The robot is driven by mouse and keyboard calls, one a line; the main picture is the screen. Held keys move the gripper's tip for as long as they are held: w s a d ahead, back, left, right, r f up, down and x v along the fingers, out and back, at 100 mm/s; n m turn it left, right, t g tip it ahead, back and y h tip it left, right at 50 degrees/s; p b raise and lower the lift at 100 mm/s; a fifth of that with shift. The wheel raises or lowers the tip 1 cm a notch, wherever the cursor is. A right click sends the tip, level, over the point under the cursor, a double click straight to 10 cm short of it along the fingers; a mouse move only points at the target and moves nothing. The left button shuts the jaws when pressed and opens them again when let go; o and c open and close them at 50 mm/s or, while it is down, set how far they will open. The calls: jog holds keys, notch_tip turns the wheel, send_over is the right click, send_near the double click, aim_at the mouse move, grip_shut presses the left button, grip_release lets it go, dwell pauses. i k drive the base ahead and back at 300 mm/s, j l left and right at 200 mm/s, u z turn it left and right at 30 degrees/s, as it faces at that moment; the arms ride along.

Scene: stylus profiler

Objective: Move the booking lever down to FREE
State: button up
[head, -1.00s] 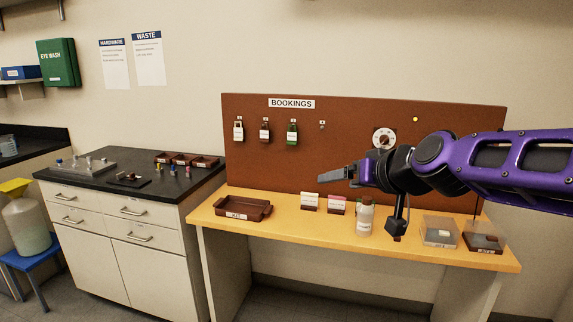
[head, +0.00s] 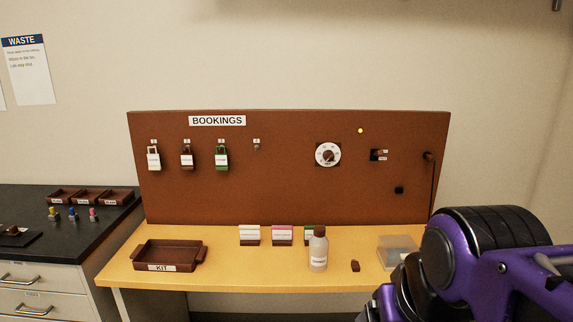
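The brown BOOKINGS board (head: 270,190) stands upright at the back of the yellow bench in the head view. A small dark switch-like fitting with a lever and small pale labels (head: 380,155) is on its right half, apparently the booking lever. It seems to stick out sideways, but the lettering is too small to read, so I cannot tell its setting. My arm fills the lower right corner, below and to the right of this fitting. My gripper's fingers are not visible.
A round white dial (head: 328,154) is left of the lever, with a lit yellow lamp (head: 361,130) above. Tagged padlocks (head: 187,157) hang on the left. The bench holds a KIT tray (head: 168,255), cards (head: 282,235), a bottle (head: 318,250) and a clear box (head: 396,250).

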aim_at(378, 153)
jog(key=i+z, duration=0.3)
jog(key=i, duration=0.55)
